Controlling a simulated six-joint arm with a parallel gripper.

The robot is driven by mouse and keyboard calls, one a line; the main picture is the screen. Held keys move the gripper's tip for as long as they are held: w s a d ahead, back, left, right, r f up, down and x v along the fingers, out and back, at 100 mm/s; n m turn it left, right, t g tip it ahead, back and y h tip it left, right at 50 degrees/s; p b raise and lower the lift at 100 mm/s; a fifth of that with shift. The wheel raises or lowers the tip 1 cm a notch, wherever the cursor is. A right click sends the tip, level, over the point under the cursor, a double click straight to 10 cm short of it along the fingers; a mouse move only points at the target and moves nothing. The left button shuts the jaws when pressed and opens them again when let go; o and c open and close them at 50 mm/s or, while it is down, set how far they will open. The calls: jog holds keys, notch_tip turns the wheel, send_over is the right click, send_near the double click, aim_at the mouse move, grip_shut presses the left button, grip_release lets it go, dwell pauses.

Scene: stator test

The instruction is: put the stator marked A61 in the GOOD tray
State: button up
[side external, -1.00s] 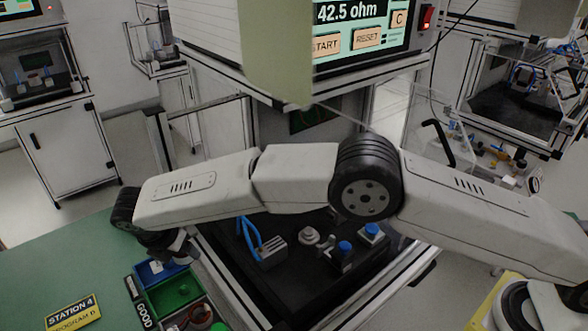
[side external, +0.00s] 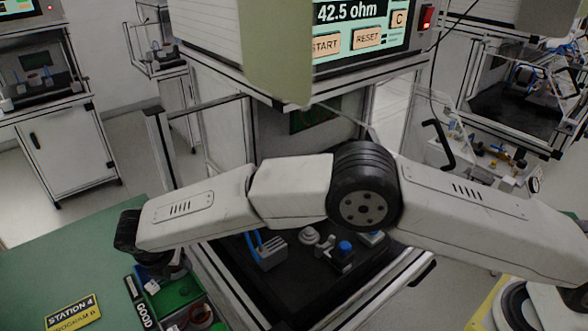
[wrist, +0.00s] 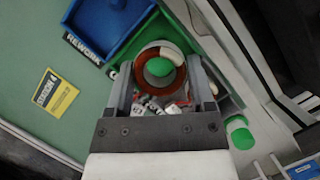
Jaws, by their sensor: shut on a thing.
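My gripper (wrist: 160,84) is shut on a ring-shaped stator (wrist: 143,82) with copper windings and a pale rim. No A61 mark can be read. In the wrist view the held stator is over the green GOOD tray (wrist: 179,14), with green showing through its hole. Whether it touches the tray floor cannot be told. My gripper (side external: 155,272) is mostly hidden below my wrist there.
The blue REWORK tray (wrist: 108,28) adjoins the green tray. A yellow Station 4 sign (side external: 74,312) lies on the green table. The black test fixture (side external: 300,275) stands right of the trays, under a tester display (side external: 350,15) reading 42.5 ohm.

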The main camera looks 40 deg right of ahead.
aim_at(185, 286)
jog(key=shift+f, duration=1.85)
jog(key=shift+f, duration=1.45)
jog(key=o, duration=1.3)
jog(key=shift+o, duration=0.2)
jog(key=shift+d, duration=0.1)
jog(key=shift+s+f, duration=0.1)
jog(key=shift+v, duration=4.15)
